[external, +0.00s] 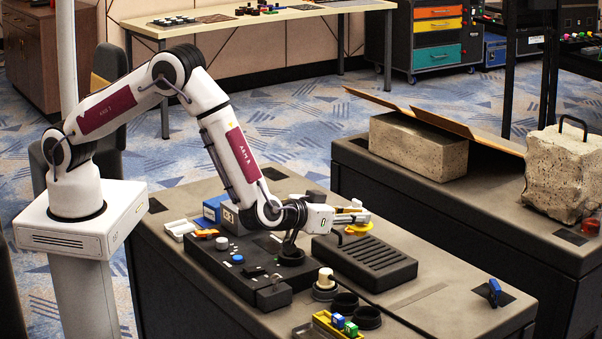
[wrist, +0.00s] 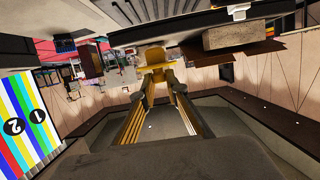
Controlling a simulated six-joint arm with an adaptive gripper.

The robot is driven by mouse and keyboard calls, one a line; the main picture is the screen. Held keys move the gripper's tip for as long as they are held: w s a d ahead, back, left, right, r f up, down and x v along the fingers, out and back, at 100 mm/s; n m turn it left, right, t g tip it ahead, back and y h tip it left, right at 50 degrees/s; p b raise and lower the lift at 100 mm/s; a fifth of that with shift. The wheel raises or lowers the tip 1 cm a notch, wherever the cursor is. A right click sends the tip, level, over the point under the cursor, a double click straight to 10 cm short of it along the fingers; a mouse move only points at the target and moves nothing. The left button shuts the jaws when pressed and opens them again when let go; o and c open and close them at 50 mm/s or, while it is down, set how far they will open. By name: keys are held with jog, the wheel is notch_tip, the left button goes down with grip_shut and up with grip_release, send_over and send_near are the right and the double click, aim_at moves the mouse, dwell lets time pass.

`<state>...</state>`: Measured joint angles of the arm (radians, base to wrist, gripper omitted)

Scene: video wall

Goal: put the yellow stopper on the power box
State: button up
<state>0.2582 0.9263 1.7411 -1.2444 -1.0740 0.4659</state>
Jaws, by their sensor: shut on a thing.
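My gripper (external: 347,217) reaches out roughly level above the console table in the external view. In the wrist view its two fingers (wrist: 155,76) are closed on the yellow stopper (wrist: 154,56), which sits between the tips. The stopper also shows in the external view (external: 358,229) as a yellow shape beyond the wrist, partly mixed with the fingers. A low black box with a slotted top (external: 366,262) lies just below and to the right of the gripper. It may be the power box, but I cannot tell for sure. The stopper appears to be apart from it.
A black control panel (external: 235,262) with knobs lies left of the slotted box. A blue box (external: 214,208) stands behind it. A white-topped plug (external: 325,283), black rings (external: 367,317) and a yellow tray (external: 322,320) are in front. The table's right side is mostly clear.

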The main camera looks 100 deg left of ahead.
notch_tip(320, 180, up, 2)
jog(key=n+g+y, duration=0.1)
jog(key=n+g, duration=0.1)
send_over(360, 250)
jog(key=shift+r, duration=0.2)
jog(key=shift+d+f, duration=0.1)
jog(key=shift+f, duration=0.05)
jog(key=shift+f, duration=3)
jog(key=shift+f, duration=1.85)
jog(key=shift+f, duration=0.15)
